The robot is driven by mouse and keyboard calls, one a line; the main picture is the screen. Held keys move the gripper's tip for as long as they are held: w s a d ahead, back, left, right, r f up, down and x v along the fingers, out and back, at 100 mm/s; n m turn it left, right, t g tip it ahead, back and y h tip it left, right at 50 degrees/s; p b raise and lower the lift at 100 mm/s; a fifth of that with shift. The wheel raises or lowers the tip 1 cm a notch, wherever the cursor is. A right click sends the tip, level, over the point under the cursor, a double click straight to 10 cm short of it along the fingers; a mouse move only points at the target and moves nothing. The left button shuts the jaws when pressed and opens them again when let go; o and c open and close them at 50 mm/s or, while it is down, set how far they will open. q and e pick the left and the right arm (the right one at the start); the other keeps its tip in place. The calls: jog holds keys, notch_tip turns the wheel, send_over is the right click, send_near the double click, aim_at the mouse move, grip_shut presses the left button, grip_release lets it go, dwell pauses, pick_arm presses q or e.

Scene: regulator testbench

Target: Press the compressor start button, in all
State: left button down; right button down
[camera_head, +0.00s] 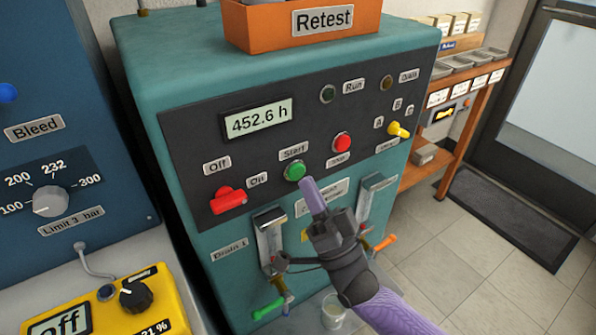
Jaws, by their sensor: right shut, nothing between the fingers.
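The compressor is a teal cabinet (185,125) with a dark control panel (190,150). Its green start button (295,171) sits under a "Start" label. A red stop button (341,143) is to its right. A red switch (228,201) is to its left, between "Off" and "On" labels. My right gripper (309,184) is shut and empty, its purple fingertips just to the lower right of the green button in the picture. I cannot tell whether they touch the panel. My left gripper is not in view.
An orange "Retest" bin (262,27) stands on the compressor. Below the panel are drain valves with green (268,309) and orange (385,243) handles. A yellow box (160,300) and blue "Bleed" panel (70,100) are at left. A wooden shelf (450,150) is at right.

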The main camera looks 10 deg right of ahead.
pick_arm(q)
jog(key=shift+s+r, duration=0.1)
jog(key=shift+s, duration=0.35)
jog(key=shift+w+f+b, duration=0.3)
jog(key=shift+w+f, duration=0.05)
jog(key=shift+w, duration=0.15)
pick_arm(e)
jog(key=shift+w+a, duration=0.15)
jog(key=shift+w, duration=0.25)
